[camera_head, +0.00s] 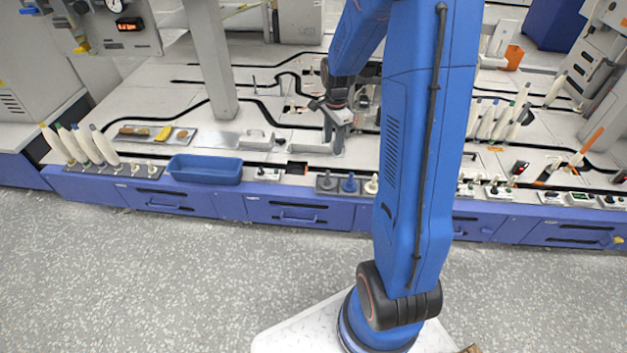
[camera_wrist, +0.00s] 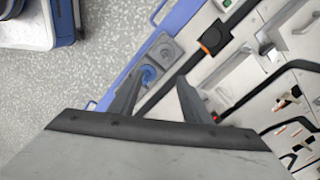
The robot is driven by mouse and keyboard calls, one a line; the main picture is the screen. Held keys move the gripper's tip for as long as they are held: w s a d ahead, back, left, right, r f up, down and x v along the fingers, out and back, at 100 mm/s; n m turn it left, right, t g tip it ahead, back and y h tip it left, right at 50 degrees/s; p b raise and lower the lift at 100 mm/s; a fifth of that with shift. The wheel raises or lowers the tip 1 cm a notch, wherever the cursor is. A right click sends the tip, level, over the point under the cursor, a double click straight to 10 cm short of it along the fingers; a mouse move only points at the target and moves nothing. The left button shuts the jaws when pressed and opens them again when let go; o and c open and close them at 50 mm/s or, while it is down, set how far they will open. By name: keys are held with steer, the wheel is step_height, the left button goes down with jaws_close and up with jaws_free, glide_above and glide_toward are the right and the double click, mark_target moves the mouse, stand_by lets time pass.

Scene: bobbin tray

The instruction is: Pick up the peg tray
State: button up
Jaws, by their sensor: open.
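A small grey tray (camera_head: 338,191) sits near the front edge of the bench, with a dark grey round piece and a blue round piece (camera_head: 349,183) on it. It is the likeliest peg tray, but I cannot be sure. In the wrist view the tray (camera_wrist: 173,50) shows beyond the fingertips, and the left finger hides part of its near end. My gripper (camera_head: 335,148) is above the bench, behind this tray in the head view. In the wrist view my gripper (camera_wrist: 159,78) has its two fingers apart, with nothing held between them.
A blue bin (camera_head: 205,169) stands left along the front edge. A flat tray with several pieces (camera_head: 152,135) lies behind it. Metal covers with handles (camera_head: 245,140) are near my gripper. White cones (camera_head: 90,145) stand at far left, others at right. Bare floor lies in front.

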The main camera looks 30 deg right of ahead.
steer(key=w+f, duration=0.2)
glide_toward(328, 179)
steer(key=shift+m, duration=0.4)
steer(key=f, duration=0.6)
steer(key=w+f, duration=0.1)
steer(key=f, duration=0.2)
steer(key=shift+d+f, duration=0.15)
steer(key=shift+f, duration=0.1)
jaws_close()
